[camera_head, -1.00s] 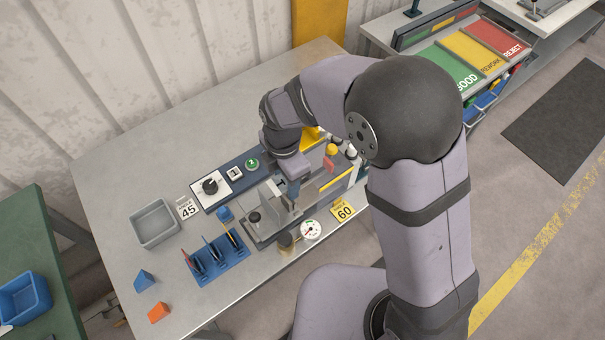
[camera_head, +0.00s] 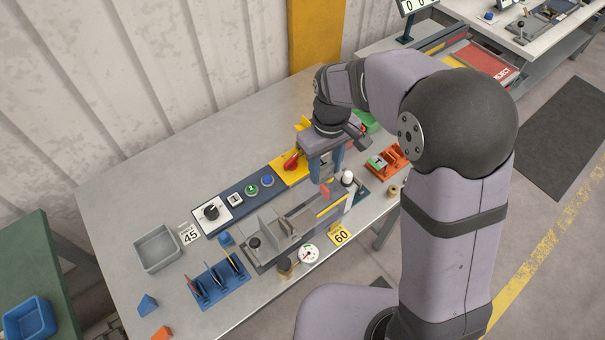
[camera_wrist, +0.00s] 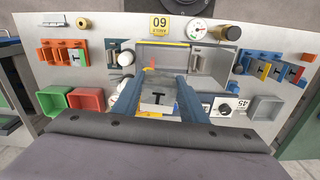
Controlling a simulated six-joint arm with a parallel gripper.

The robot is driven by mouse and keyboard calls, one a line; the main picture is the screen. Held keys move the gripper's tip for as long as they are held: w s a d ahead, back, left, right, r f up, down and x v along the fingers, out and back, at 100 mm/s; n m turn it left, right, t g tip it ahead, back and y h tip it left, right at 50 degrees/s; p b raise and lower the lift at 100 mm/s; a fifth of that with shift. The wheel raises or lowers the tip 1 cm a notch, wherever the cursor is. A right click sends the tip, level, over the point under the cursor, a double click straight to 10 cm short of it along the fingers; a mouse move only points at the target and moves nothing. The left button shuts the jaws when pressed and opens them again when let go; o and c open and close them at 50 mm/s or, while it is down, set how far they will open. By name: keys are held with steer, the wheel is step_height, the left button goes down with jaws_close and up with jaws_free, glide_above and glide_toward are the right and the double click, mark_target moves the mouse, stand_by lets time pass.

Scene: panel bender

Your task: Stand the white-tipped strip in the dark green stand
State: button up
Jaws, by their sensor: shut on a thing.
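My gripper (camera_head: 326,172) is over the right part of the bender in the head view. In the wrist view its two blue fingers (camera_wrist: 160,82) stand apart, with a grey flat piece (camera_wrist: 157,104) bearing a dark T-shaped mark between them. A blue stand (camera_head: 220,288) holds several thin pieces at the bender's lower left.
The grey bender (camera_head: 280,228) lies close below my gripper, with a white knob (camera_head: 348,177) at its right. A dial gauge (camera_head: 309,253) and a yellow "60" sign (camera_head: 340,234) stand in front. Green (camera_wrist: 88,99) and red (camera_wrist: 53,99) bins and a grey bin (camera_head: 157,248) are on the table.

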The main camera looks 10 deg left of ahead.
steer(key=d+m, duration=0.1)
steer(key=d, duration=0.1)
steer(key=d+m, duration=0.1)
steer(key=w+d+f+m, duration=0.1)
steer(key=d, duration=0.1)
steer(key=shift+d+m, duration=0.35)
steer(key=shift+m, duration=0.05)
steer(key=d+f+m, duration=0.3)
steer(key=d+f, duration=0.1)
steer(key=d, duration=0.5)
steer(key=n+b, duration=0.5)
steer(key=n, duration=2.1)
glide_above(355, 178)
steer(key=s, duration=0.1)
steer(key=shift+s+f, duration=0.2)
steer(key=shift+f, duration=2.65)
steer(key=shift+f, duration=0.15)
steer(key=shift+f+b, duration=2.05)
steer(key=shift+f, duration=0.55)
steer(key=shift+f+b, duration=0.9)
steer(key=shift+f, duration=0.6)
